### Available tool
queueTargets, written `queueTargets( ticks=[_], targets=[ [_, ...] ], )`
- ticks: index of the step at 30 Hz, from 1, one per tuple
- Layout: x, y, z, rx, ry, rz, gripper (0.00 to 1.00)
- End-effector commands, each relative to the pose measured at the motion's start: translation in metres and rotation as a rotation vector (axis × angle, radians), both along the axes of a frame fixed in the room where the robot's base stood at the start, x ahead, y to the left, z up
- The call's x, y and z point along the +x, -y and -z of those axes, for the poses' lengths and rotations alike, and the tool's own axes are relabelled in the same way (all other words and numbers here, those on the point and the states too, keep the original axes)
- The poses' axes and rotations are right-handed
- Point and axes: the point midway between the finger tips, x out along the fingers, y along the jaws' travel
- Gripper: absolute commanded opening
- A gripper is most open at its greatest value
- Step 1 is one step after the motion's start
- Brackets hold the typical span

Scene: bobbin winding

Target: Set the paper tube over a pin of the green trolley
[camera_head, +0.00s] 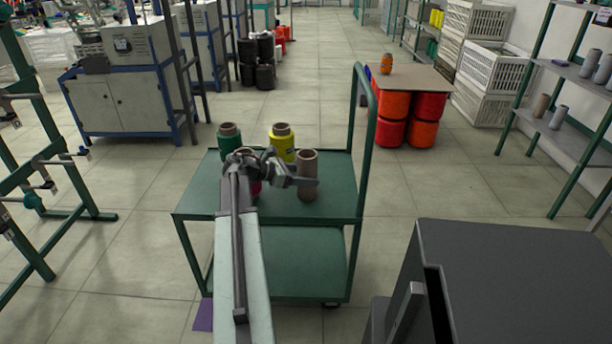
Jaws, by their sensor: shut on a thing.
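The brown paper tube (308,164) stands upright over the right part of the green trolley's (336,208) top deck. My gripper (303,182) reaches in from the left and is shut on the tube at its middle. I cannot tell whether the tube's lower end touches the deck or is around a pin; no bare pin can be made out. A green bobbin (230,144) stands at the deck's back left, and a yellow bobbin (283,148) behind the gripper. A red-pink bobbin (257,188) is mostly hidden by my arm.
The trolley's tall handle (366,130) rises at its right side. Red drums (391,134) with a board on top stand behind it. A dark grey box-like surface (525,275) fills the lower right. Green racks stand left and right; open floor lies between.

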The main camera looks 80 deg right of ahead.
Motion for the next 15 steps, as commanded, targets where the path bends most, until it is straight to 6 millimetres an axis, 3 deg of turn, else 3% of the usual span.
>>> queueTargets(
  ticks=[9,10,12,15],
  targets=[
    [-0.0001,-0.0001,-0.0009,0.000,0.000,0.000,0.19],
    [-0.0001,0.0000,-0.0009,0.000,0.000,0.000,0.64],
    [-0.0001,0.0000,-0.0009,0.000,0.000,0.000,0.83],
    [-0.0001,0.0000,-0.0009,0.000,0.000,0.000,0.87]
  ],
)
